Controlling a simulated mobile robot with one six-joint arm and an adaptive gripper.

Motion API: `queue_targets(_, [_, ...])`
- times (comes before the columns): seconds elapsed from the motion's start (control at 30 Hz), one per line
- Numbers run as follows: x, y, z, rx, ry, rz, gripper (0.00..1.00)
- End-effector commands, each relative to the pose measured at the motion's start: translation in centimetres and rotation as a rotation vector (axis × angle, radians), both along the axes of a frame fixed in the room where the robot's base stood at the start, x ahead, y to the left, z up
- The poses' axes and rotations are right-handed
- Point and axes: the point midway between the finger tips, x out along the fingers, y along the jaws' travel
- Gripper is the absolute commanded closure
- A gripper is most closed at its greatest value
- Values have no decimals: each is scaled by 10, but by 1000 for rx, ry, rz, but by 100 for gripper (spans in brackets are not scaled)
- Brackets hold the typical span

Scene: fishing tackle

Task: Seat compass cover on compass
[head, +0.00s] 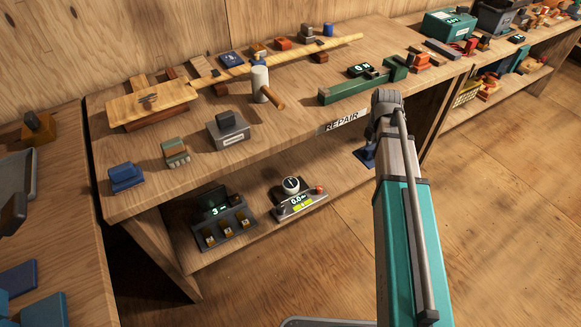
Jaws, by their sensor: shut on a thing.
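My gripper is not visible; my teal and grey arm rises at the right, and its grey joint stands in front of the repair bench's front edge. A device with a round black-and-white dial (291,185) sits on the lower shelf, above a lit green display. It may be the compass, but I cannot tell for sure. I cannot make out a compass cover. A small blue thing (362,157) shows partly beside my arm, under the bench top; I cannot tell what it is.
The repair bench (300,130) carries a wooden board (150,103), a grey cylinder with a wooden handle (261,86), a grey box (228,129), a blue block (126,177) and a green tool (350,90). A dark device (222,215) stands left on the lower shelf. Floor is clear at right.

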Motion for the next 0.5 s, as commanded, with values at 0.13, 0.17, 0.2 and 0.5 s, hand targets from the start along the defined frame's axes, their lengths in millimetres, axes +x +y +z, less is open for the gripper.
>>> queue_targets(0.13, [0,0,30,0,0,0,100])
queue_targets(0.17, [0,0,35,0,0,0,100])
queue_targets(0.2, [0,0,42,0,0,0,100])
queue_targets(0.5, [0,1,93,0,0,1,100])
